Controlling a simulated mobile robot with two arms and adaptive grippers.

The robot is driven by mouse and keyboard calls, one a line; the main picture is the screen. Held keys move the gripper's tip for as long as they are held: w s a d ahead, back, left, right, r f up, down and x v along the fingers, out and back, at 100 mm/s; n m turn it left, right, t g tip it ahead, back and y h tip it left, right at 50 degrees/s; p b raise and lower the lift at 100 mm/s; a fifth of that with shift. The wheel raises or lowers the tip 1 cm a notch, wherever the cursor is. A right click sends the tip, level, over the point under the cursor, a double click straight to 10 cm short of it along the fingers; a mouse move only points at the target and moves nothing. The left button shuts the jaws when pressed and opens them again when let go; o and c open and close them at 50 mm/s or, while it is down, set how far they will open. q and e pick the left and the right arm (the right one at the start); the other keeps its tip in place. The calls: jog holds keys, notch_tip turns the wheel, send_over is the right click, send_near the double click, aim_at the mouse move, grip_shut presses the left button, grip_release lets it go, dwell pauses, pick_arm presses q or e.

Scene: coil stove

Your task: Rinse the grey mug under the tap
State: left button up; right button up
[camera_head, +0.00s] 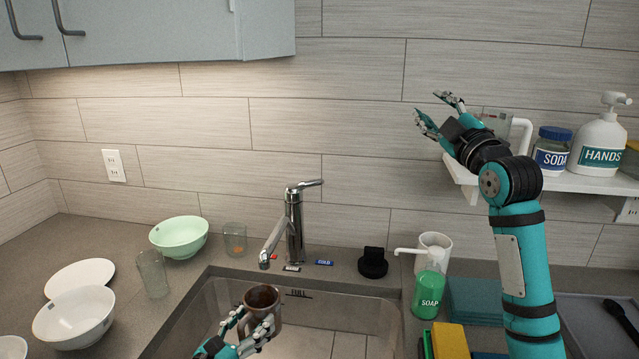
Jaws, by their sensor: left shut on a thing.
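My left gripper (250,326) is shut on a brownish-grey mug (264,297) with a dark inside. The mug is roughly upright, with its open top showing. It is over the sink (190,318), just below and in front of the tap (293,228) in the picture. The tap's spout points down toward the mug, with a gap between them. No water is visible. My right gripper (433,110) is raised at the left end of the wall shelf, with its fingers spread open and nothing seen in it.
The shelf (560,181) holds a soda jar (552,150) and a hand-soap pump (598,145). A green soap bottle (429,287) stands right of the sink. A mint bowl (180,237), glasses (153,273) and white bowls (75,318) stand left.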

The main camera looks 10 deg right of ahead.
jog(key=a+f+n+g+y, duration=0.2)
jog(key=a+f+n+g, duration=0.2)
jog(key=a+f, duration=0.6)
jog(key=n+g, duration=0.2)
jog(key=n, duration=0.1)
send_near(321, 183)
jog(key=x, duration=1.1)
grip_shut()
